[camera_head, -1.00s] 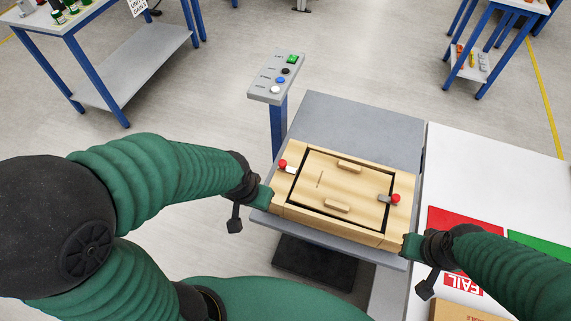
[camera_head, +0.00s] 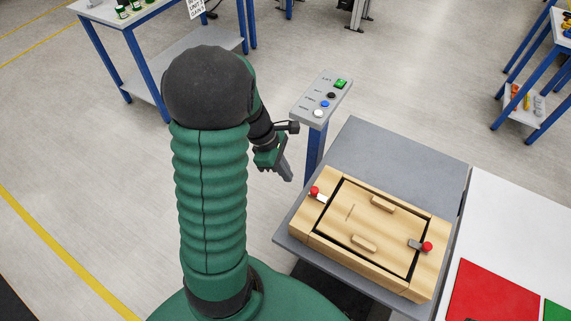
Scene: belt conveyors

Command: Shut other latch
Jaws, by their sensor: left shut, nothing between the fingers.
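A wooden box (camera_head: 318,245) with a fitted lid (camera_head: 384,231) sits on a grey table. Two small wooden handles stand on the lid. The left latch (camera_head: 317,194) has a red knob and a pale metal plate near the lid's left edge; I cannot tell whether its plate crosses the gap. The right latch (camera_head: 421,245) has a red knob on the frame, and its grey plate points left across the gap onto the lid. My left gripper (camera_head: 287,174) is shut and empty, in the air left of the box and apart from it. My right gripper is out of view.
A control post (camera_head: 320,98) with green, black, blue and white buttons stands behind my left gripper. The grey table (camera_head: 385,143) is bare behind the box. A white table with a red sheet (camera_head: 492,291) adjoins on the right. Floor is open at left.

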